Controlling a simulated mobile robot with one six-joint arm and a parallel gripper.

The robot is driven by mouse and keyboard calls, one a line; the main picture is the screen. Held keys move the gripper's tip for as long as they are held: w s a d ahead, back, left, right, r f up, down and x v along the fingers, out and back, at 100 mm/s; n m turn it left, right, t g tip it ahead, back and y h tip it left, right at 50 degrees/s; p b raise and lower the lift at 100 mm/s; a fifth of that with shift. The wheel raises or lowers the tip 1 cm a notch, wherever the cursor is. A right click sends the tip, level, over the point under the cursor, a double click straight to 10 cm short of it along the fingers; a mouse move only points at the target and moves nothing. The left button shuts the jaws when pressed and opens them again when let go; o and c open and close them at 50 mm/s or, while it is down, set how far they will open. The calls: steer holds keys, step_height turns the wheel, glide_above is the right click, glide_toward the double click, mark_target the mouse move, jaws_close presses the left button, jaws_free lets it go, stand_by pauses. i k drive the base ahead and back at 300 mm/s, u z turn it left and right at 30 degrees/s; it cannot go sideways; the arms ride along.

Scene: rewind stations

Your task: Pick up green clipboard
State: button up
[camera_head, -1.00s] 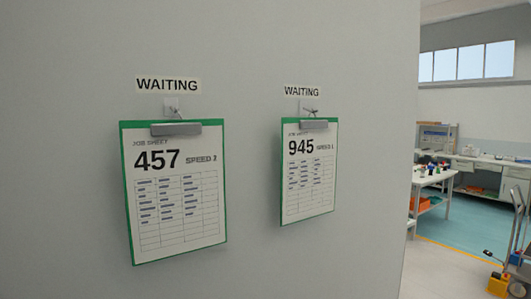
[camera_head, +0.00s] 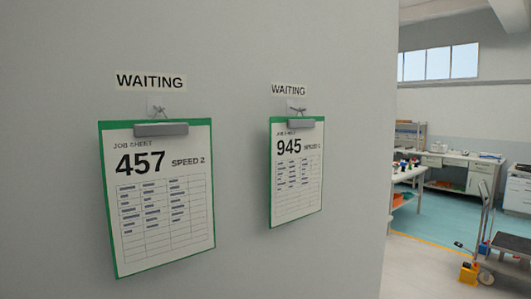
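Two green clipboards hang from hooks on a grey wall in the head view, each under a "WAITING" label. The left green clipboard (camera_head: 208,240) is the nearer one. It has a grey clip and a job sheet reading 457, SPEED 2. The right green clipboard (camera_head: 271,190) holds a job sheet reading 945; its speed number is too small to read surely. Both hang clear of each other. My gripper is not in view.
The grey wall (camera_head: 345,120) fills the left and middle and ends at a vertical edge. Beyond it are a white table (camera_head: 408,174), a workbench (camera_head: 455,160) at the back, and a cart (camera_head: 505,242) at the lower right. Some floor (camera_head: 420,265) is open.

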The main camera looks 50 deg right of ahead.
mark_target(296, 144)
steer(key=u, duration=0.65)
steer(key=k, duration=0.15)
steer(key=z, duration=2.1)
steer(key=k, duration=0.9)
steer(key=u, duration=0.2)
steer(key=i, duration=0.7)
